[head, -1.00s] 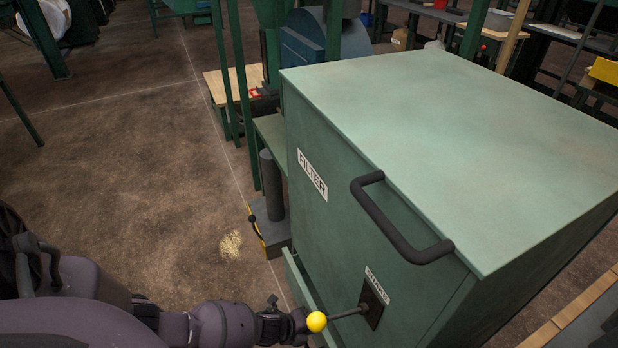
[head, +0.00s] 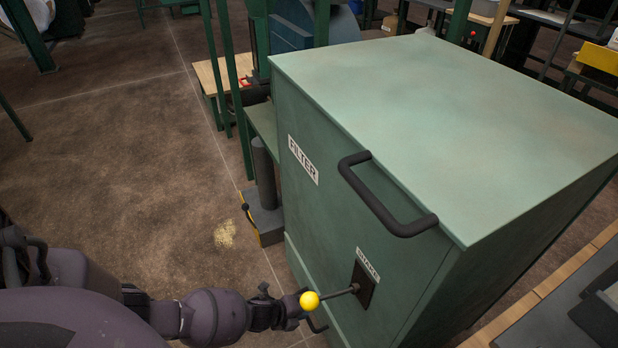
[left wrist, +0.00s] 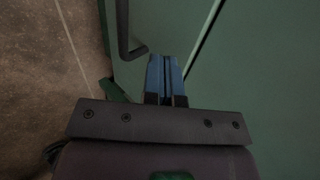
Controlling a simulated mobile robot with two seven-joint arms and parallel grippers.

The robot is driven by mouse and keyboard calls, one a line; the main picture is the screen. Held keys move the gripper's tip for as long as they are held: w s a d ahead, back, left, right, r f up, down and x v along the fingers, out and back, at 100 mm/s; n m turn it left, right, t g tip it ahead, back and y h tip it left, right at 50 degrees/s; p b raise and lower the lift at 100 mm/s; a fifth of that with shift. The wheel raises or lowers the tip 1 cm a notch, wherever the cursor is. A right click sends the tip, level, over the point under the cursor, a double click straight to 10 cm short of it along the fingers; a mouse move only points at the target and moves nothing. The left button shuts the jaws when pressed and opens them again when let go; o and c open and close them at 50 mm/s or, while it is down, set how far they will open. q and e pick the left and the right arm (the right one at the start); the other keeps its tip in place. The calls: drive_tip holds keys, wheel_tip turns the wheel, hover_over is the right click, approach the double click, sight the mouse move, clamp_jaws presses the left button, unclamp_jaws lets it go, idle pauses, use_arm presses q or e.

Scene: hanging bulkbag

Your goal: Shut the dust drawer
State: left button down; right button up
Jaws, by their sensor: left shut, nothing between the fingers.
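The dust drawer (head: 299,268) is the low green front at the foot of the green filter cabinet (head: 330,220). Its face looks close to the cabinet front in the head view; a small gap cannot be ruled out. Its dark bar handle (left wrist: 124,32) shows in the left wrist view, left of my fingers. My left gripper (left wrist: 164,62) is shut and empty, its blue fingertips against or just over the green drawer front; contact is unclear. In the head view my left gripper (head: 293,309) is low by the drawer, partly hidden behind the shake lever's yellow knob (head: 309,301). My right gripper is out of view.
The shake lever's rod (head: 340,292) sticks out from the cabinet above the drawer. A large dark handle (head: 385,198) crosses the cabinet's upper front. A grey post on a base (head: 264,190) stands left of the cabinet. Floor at left is open, with a pale spill (head: 224,234).

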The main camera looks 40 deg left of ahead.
use_arm(q)
drive_tip(key=p+v, duration=0.3)
drive_tip(key=v, duration=0.6)
drive_tip(key=shift+r+p, duration=0.25)
drive_tip(key=shift+p, duration=0.15)
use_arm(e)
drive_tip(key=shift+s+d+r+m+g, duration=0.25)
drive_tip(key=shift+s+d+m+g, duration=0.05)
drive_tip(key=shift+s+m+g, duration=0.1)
use_arm(q)
drive_tip(key=shift+s+a, duration=0.15)
